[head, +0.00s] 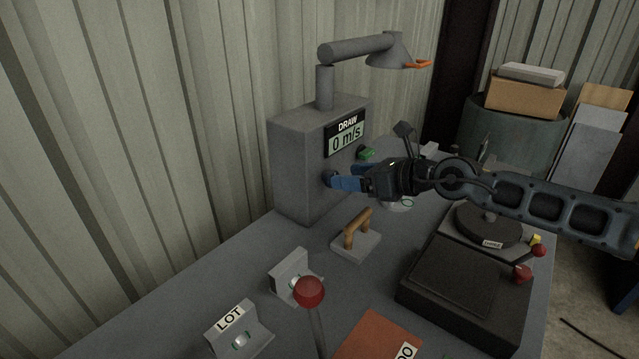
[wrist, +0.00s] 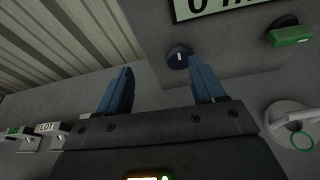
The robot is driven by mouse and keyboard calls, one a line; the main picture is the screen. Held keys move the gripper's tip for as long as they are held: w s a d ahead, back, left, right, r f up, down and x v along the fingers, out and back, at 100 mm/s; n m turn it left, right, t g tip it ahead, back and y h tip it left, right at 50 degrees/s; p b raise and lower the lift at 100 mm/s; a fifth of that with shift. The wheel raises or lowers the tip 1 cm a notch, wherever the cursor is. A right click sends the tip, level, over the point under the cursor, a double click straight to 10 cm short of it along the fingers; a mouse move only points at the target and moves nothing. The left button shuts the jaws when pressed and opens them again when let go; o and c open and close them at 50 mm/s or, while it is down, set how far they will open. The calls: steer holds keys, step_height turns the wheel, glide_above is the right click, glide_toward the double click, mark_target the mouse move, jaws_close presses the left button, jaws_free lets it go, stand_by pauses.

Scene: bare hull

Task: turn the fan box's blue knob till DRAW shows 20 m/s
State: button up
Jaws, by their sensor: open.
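The grey fan box (head: 296,165) stands against the wall, and its DRAW display (head: 345,137) reads 0 m/s. The lower edge of the display shows in the wrist view (wrist: 205,8). The small dark blue knob (wrist: 179,57) with a pale pointer mark is on the box's front face, low and left. My gripper (head: 342,183) is open and points at the knob. In the wrist view its blue fingers (wrist: 160,68) are spread, with the knob beyond the tips, closer to the right finger. I cannot tell whether they touch.
A green handle (head: 366,154) is on the box's face, right of the knob. A hooded duct arm (head: 360,48) rises from the box top. A wooden-handled block (head: 356,238), a red-ball lever (head: 309,291) and a dark plate unit (head: 465,290) stand on the bench.

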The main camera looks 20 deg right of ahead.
steer(key=w+a+f+h, duration=0.1)
steer(key=w+f, duration=0.2)
steer(key=w, duration=0.3)
steer(key=shift+a+f+n+b, duration=0.3)
steer(key=shift+f+b, duration=0.05)
steer(key=shift+b, duration=0.05)
steer(key=shift+c, duration=0.3)
steer(key=c, duration=0.9)
